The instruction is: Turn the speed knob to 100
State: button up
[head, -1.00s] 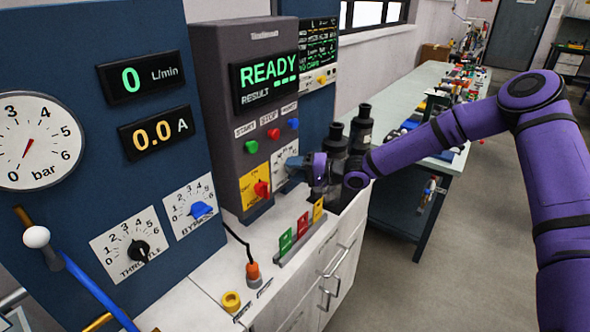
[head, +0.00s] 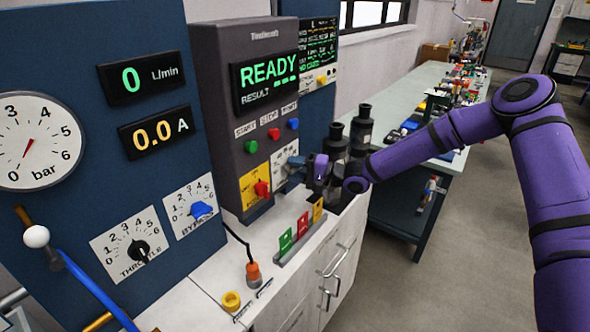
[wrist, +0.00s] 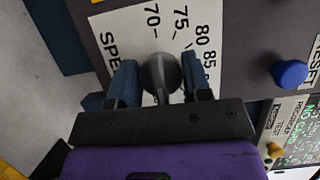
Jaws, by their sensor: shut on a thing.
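The speed knob (wrist: 159,70) is a grey, rounded knob on a white dial plate (wrist: 112,42). In the wrist view the plate shows part of the word SPEED and marks 70, 75, 80 and 85. My gripper (wrist: 161,82) has one blue finger on each side of the knob and is shut on it. The knob's pointer is hard to make out, so its exact setting cannot be told. In the head view my gripper (head: 292,168) is at the dial plate (head: 284,153) and hides the knob.
A blue button (wrist: 290,73) sits beside the dial plate in the wrist view. A red knob (head: 262,188) on a yellow plate is left of my gripper. Coloured cards (head: 302,224) stand in a rack below, and dark bottles (head: 361,128) stand close behind my gripper.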

jog(key=o, duration=0.9)
jog(key=shift+c, duration=0.2)
jog(key=v, duration=1.1)
